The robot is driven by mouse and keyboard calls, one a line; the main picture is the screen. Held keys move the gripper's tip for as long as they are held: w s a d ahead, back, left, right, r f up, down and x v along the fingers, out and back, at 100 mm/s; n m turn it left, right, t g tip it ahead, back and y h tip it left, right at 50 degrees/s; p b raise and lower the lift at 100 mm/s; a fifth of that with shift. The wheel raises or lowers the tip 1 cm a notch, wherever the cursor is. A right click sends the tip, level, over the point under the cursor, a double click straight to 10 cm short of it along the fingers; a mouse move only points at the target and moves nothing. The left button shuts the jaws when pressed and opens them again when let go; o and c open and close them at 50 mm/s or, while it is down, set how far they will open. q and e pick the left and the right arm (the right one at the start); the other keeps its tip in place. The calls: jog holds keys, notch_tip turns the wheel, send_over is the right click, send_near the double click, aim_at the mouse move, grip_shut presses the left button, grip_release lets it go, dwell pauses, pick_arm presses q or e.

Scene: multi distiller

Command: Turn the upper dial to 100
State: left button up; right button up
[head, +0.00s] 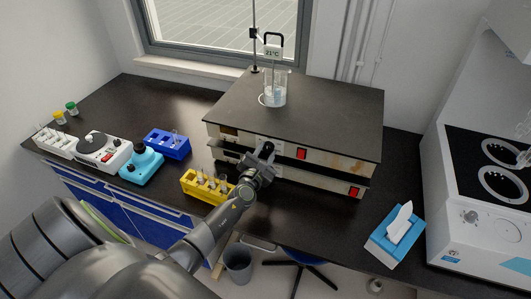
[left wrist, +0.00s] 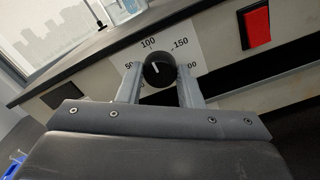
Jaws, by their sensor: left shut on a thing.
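The upper dial (left wrist: 160,70) is a round black knob with a small white mark, on the front of the upper heating unit (head: 340,163). Its printed scale (left wrist: 187,40) shows 50, 100, 150 and 200, partly covered by the fingers. The white mark is small and I cannot read its exact setting. My left gripper (head: 264,154) is shut on the dial, one finger on each side of it, as the left wrist view (left wrist: 160,82) shows. My right gripper is not in view.
A beaker (head: 274,90) with liquid stands on the dark top plate (head: 330,115), under a thermometer reading 21°C. A red switch (head: 301,154) is right of the dial, another (head: 353,191) below. A yellow tube rack (head: 192,187) stands close to my left arm.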

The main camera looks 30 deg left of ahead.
pick_arm(q)
jog(key=shift+f, duration=0.15)
jog(key=o, duration=1)
jog(key=shift+s, duration=0.1)
jog(key=b+v, duration=0.1)
jog(key=v, duration=1.6)
jog(key=shift+s, duration=0.15)
